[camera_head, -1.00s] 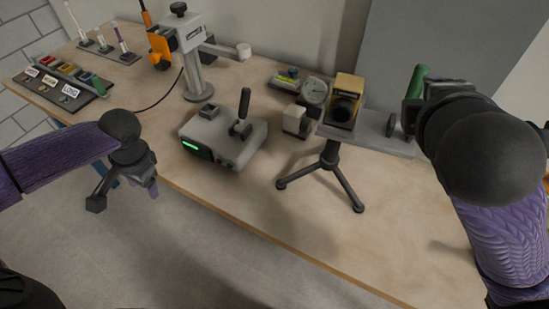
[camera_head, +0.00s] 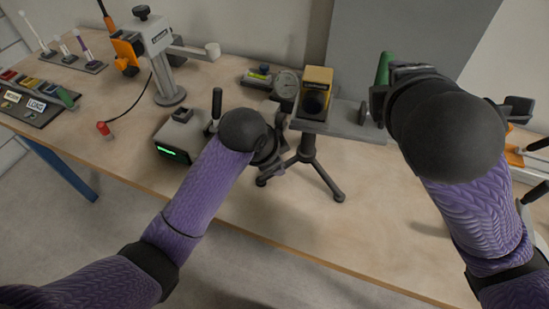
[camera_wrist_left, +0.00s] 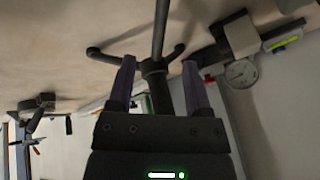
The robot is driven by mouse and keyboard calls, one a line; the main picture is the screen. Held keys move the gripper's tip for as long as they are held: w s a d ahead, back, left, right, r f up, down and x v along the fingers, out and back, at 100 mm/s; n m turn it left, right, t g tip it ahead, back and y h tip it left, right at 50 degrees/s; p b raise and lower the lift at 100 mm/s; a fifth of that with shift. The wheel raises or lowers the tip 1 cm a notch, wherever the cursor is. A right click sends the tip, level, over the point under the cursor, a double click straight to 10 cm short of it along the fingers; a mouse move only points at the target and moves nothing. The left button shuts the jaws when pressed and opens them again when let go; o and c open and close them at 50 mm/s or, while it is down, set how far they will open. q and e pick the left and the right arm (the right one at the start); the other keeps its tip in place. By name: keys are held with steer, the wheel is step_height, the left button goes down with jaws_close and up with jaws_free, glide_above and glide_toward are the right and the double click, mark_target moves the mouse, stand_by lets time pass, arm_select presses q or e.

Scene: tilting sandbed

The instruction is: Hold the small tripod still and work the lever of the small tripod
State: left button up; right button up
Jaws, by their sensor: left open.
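The small tripod (camera_head: 308,147) stands on the table with dark legs, a grey top plate and a yellow box with a dark round opening. Its green lever (camera_head: 383,68) rises at the plate's right end. My left gripper (camera_head: 277,150) is beside the tripod's column, partly hidden behind my wrist. In the left wrist view its two fingers (camera_wrist_left: 157,65) are apart, with the tripod's column and leg hub (camera_wrist_left: 155,68) showing between and beyond them; contact is not visible. My right gripper (camera_head: 384,95) is at the green lever; my wrist hides whether its fingers hold it.
A grey box with a green display (camera_head: 180,140) and black stick stands left of the tripod. A gauge (camera_head: 287,84) is behind it. A grey stand (camera_head: 165,70) and a switch panel (camera_head: 35,100) are further left. Orange tools (camera_head: 515,155) lie at the right. The front table strip is clear.

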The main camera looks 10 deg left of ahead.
arm_select(q)
steer(key=x, duration=0.9)
jaws_close()
stand_by(1.0)
